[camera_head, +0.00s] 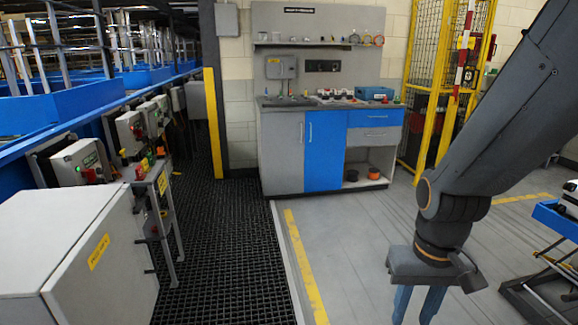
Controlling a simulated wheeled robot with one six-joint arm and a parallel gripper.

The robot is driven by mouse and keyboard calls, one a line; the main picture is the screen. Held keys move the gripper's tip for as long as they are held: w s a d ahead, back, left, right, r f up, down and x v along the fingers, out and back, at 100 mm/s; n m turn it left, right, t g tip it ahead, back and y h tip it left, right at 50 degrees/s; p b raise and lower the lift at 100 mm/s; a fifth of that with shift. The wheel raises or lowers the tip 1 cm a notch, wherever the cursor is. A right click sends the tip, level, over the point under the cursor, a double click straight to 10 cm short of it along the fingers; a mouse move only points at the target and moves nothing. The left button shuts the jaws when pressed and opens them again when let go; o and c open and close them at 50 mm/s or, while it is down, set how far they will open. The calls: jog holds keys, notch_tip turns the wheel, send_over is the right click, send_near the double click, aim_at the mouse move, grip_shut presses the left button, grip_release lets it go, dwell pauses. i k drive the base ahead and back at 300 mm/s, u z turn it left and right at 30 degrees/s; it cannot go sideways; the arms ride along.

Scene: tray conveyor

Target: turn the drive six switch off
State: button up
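Several grey drive boxes line the conveyor's side at the left, among them a near box (76,163) with a green light and a red switch handle (92,176), and a farther box (130,133). Their labels are too small to read, so I cannot tell which is drive six or how its switch stands. My gripper (418,306) hangs at the lower right, pointing down, far from the boxes. Its two blue fingers are apart with nothing seen between them; their tips are cut off by the frame's bottom edge.
A white cabinet (70,255) stands at the near left, before a small post stand (160,215) with controls. A dark grating walkway (225,255) runs beside the boxes. A workbench (283,155) stands at the back, a yellow cage (445,85) right of it. The middle floor is clear.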

aim_at(144, 139)
jog(key=z, duration=0.15)
jog(key=i, duration=1.8)
jog(key=u, duration=1.1)
jog(key=i, duration=1.4)
jog(key=u, duration=1.05)
